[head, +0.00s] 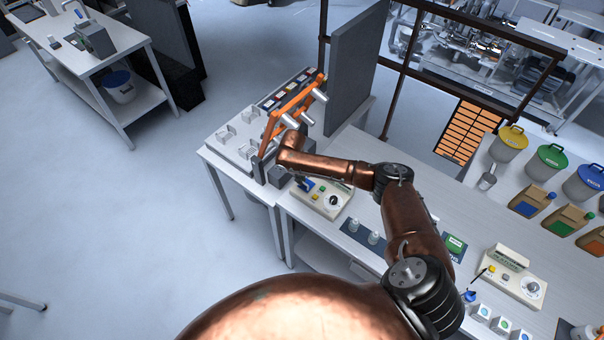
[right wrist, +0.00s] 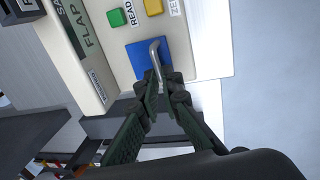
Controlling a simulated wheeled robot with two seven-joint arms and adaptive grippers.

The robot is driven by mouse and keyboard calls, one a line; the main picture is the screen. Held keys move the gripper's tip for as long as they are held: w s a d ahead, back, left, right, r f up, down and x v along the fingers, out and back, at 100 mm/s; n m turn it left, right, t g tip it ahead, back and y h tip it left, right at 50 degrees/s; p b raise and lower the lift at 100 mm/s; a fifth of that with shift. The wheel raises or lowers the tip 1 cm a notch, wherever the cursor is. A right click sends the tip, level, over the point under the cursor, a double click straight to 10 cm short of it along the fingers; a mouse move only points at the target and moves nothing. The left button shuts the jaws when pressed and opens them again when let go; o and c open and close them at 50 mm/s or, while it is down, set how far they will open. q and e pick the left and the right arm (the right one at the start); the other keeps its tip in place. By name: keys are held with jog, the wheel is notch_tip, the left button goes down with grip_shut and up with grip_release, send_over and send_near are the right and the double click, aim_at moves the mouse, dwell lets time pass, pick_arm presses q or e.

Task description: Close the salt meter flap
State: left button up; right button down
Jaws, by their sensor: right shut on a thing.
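The salt meter is a cream box (head: 322,202) on the bench, with a dial and small buttons; it also shows close up in the right wrist view (right wrist: 92,62). Its blue flap (right wrist: 140,62) carries a bent metal handle (right wrist: 155,53). My right gripper (right wrist: 163,88) is shut on this handle at its lower end. In the head view my right arm comes over the bench and hides much of the gripper. The flap shows there only as a small blue patch (head: 305,184); I cannot tell its angle. My left gripper is out of view.
An orange rack (head: 292,105) with grey cylinders stands just behind the meter. A dark blue mat (head: 350,228) with small bottles lies to its right. A second cream instrument (head: 513,277) stands further right. A grey panel (head: 355,70) rises at the back.

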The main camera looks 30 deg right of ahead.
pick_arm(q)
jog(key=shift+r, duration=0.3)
pick_arm(e)
jog(key=shift+s+a+f+h, duration=0.1)
jog(key=shift+a+f+h, duration=0.05)
jog(key=shift+h, duration=0.15)
jog(key=c, duration=2.1)
grip_release()
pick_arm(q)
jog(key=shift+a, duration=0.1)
pick_arm(e)
notch_tip(320, 180, up, 12)
jog(key=a, duration=0.2)
jog(key=shift+s+a+f, duration=0.15)
jog(key=shift+s, duration=0.3)
